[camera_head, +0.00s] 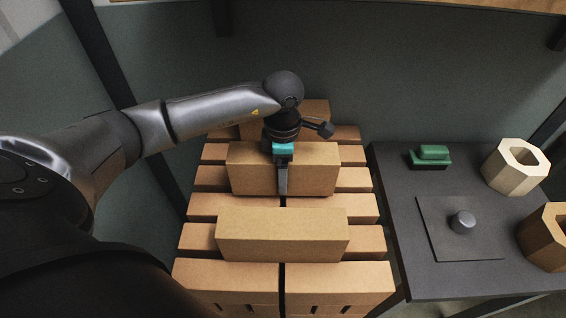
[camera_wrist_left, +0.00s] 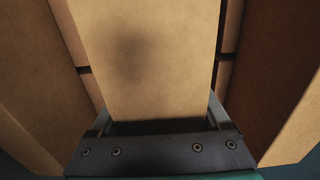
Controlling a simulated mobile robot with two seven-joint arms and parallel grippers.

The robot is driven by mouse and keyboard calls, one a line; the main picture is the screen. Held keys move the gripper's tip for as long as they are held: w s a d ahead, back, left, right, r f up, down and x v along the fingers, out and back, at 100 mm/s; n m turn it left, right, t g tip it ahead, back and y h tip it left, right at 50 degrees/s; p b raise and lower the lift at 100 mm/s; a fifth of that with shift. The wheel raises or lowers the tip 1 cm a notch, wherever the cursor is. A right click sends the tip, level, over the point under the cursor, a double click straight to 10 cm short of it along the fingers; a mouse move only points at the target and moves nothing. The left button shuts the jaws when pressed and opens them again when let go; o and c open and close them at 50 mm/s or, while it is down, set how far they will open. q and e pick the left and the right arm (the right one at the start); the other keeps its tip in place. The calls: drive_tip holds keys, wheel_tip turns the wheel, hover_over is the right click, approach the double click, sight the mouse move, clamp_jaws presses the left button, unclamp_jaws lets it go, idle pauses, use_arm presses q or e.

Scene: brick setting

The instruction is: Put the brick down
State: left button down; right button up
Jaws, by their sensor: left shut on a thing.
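The brick (camera_head: 245,170) is a long tan block lying crosswise in the middle of the stack. My left gripper (camera_head: 283,183) points down over its middle and is shut on it. In the left wrist view the brick (camera_wrist_left: 150,60) fills the space between the two fingers (camera_wrist_left: 158,120). Slatted brick rows lie under the brick; I cannot tell whether it rests on them or hangs slightly above. The far finger is hidden behind the brick in the head view. My right gripper is not in view.
Another tan brick (camera_head: 282,237) lies nearer, parallel to it, and one more (camera_head: 316,108) lies behind the gripper. A dark table (camera_head: 390,190) at right holds a green-handled block (camera_head: 432,153), a plate with a grey knob (camera_head: 462,222), and two hollow hexagonal blocks (camera_head: 502,176).

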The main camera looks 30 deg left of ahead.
use_arm(q)
drive_tip(key=shift+w+f, duration=0.1)
drive_tip(key=shift+f, duration=0.45)
drive_tip(key=shift+f, duration=0.2)
unclamp_jaws()
drive_tip(key=shift+r, duration=0.1)
wheel_tip(320, 180, up, 12)
drive_tip(key=shift+r+p, duration=0.1)
drive_tip(key=shift+p, duration=0.7)
